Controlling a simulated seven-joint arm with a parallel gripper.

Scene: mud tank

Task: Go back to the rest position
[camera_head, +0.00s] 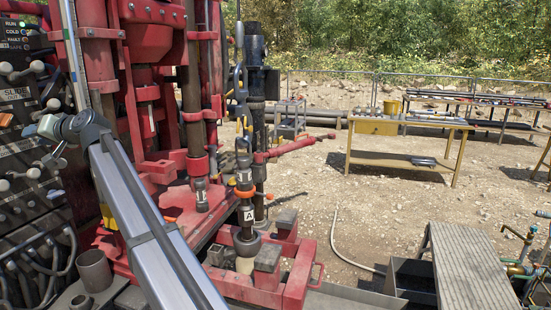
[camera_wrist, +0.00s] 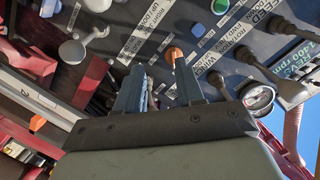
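My gripper (camera_wrist: 158,76) shows in the wrist view with two blue-grey fingers set apart, and nothing is held between them. The fingers point at the dark control panel (camera_wrist: 220,45). A lever with an orange knob (camera_wrist: 174,54) shows close by the right fingertip; I cannot tell whether they touch. In the head view my arm reaches from the bottom up to the left, and its end is in front of the lever panel (camera_head: 22,160). The fingers are too small there to make out clearly.
The red drill rig (camera_head: 150,85) stands just right of my arm. The panel has several levers, a green button (camera_wrist: 220,6) and a gauge (camera_wrist: 258,98). A yellow workbench (camera_head: 405,125) stands farther back. A grey step (camera_head: 465,265) is at lower right. Open gravel lies between.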

